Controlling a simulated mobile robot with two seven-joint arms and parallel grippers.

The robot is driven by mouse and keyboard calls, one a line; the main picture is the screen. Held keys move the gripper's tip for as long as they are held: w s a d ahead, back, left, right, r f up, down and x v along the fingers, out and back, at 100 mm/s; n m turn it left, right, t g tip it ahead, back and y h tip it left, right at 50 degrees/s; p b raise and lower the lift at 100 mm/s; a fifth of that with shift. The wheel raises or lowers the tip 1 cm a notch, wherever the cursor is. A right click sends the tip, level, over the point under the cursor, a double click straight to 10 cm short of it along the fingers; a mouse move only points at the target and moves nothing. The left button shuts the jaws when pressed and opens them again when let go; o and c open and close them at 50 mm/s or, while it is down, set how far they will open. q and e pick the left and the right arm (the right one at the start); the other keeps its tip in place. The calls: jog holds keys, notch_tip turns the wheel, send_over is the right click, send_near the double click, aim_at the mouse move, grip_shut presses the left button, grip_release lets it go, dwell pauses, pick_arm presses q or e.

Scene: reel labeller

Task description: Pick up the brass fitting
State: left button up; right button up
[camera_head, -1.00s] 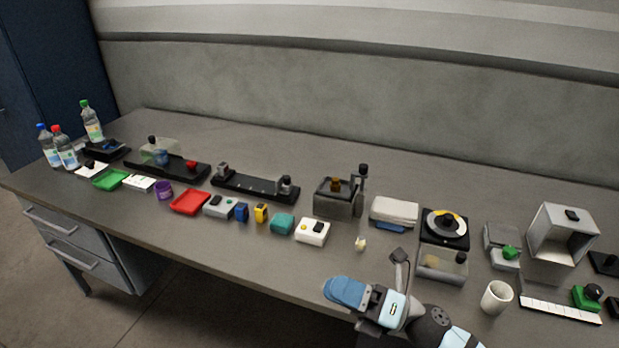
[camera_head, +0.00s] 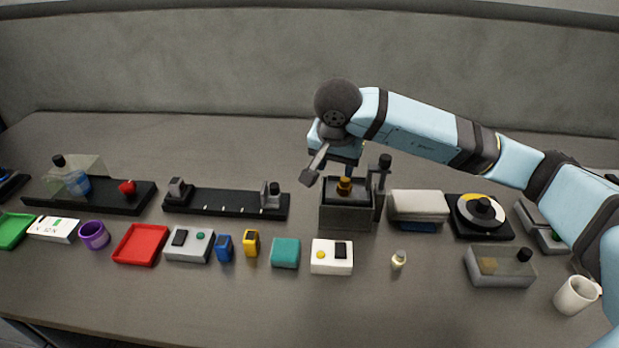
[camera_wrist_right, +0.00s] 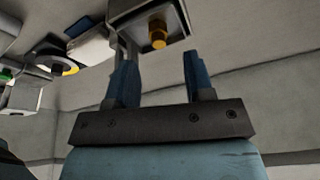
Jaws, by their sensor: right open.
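The brass fitting (camera_head: 345,185) is a small golden-brown cylinder on top of a dark grey box fixture (camera_head: 345,217) near the middle of the bench. My right gripper (camera_head: 347,168) is over the fixture, just above the fitting. The wrist and arm hide part of the gripper in the head view. In the right wrist view my right gripper (camera_wrist_right: 160,75) shows its two blue fingers apart with nothing between them. The fitting (camera_wrist_right: 158,35) lies beyond the fingertips, roughly in line with the gap. My left gripper is not in view.
A black-topped post (camera_head: 380,185) stands at the fixture's right side, close to the gripper. A grey-white block (camera_head: 418,205) is to the right, a black rail (camera_head: 225,203) to the left. A white box (camera_head: 331,257) and teal block (camera_head: 285,253) are in front. The front bench strip is clear.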

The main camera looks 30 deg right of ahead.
aim_at(345, 181)
jog(key=shift+h, duration=0.5)
jog(key=w+d+f, duration=0.1)
jog(key=f, duration=0.1)
jog(key=w+d+f, duration=0.1)
jog(key=f, duration=0.1)
jog(key=w+d+f, duration=0.1)
jog(key=d+f, duration=0.1)
jog(key=shift+w+f, duration=0.25)
jog(key=x, duration=0.5)
jog(key=shift+w+d+r, duration=0.1)
jog(key=shift+w+d, duration=0.2)
jog(key=shift+d, duration=0.1)
jog(key=shift+t, duration=0.3)
jog(key=c, duration=0.7)
